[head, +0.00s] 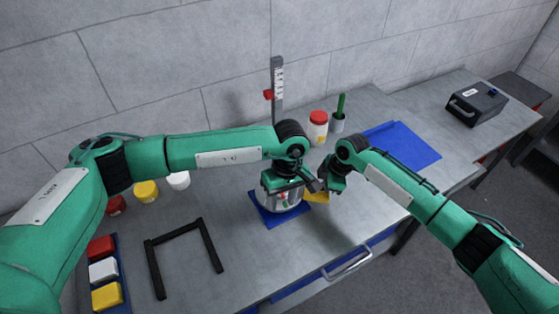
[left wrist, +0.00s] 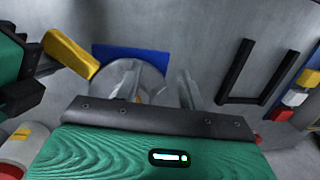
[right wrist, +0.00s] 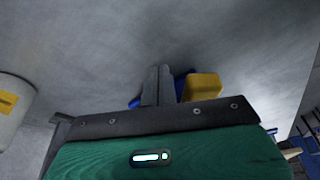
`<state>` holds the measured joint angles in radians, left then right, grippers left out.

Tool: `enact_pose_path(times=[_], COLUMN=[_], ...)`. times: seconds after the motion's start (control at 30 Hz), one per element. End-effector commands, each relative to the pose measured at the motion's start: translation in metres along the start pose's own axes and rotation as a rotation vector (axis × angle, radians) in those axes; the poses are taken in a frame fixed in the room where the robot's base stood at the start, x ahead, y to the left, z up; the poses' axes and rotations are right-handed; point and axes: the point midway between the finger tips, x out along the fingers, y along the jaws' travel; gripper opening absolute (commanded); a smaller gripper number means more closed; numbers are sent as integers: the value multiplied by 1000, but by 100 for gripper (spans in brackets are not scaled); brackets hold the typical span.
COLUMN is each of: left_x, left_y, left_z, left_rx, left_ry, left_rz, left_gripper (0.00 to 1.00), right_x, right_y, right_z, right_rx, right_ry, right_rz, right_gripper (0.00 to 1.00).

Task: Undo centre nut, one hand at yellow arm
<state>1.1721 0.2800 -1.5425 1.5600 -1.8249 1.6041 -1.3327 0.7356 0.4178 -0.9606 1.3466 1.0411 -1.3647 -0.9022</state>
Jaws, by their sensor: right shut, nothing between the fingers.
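The round metal hub (head: 269,203) sits on a blue base (head: 262,216) near the table's front edge. Its yellow arm (head: 317,197) sticks out to the right. My left gripper (head: 283,197) is over the hub, pointing down; in the left wrist view its fingers (left wrist: 160,88) stand apart over the hub's metal disc (left wrist: 120,72). The centre nut cannot be made out. My right gripper (head: 322,186) is by the yellow arm. In the right wrist view its fingers (right wrist: 158,86) are together, just left of the yellow arm (right wrist: 203,86); I cannot tell whether they touch it.
A black frame (head: 152,268) lies left of the hub. A tray with red, white and yellow blocks (head: 103,272) is at far left. A blue mat (head: 410,147) lies right.

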Motion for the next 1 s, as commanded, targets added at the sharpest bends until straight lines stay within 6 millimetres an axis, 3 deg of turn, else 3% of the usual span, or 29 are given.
enact_pose_path(times=[0.03,0.13,0.23,0.37,0.57,1.0], left_x=[-17,-43,-61,-70,-59,-14], left_y=[6,14,19,21,23,30], left_z=[-19,-45,-61,-71,-73,-78], left_rx=[26,85,125,150,154,153], left_ry=[23,62,89,107,108,107], left_rz=[35,85,118,135,138,137], left_gripper=[40,40,40,40,40,40], right_x=[0,0,0,0,0,0], right_y=[0,0,0,0,0,0], right_z=[0,0,0,0,0,0], right_rx=[0,0,0,0,0,0], right_ry=[0,0,0,0,0,0], right_rz=[0,0,0,0,0,0], right_gripper=[0,0,0,0,0,0])
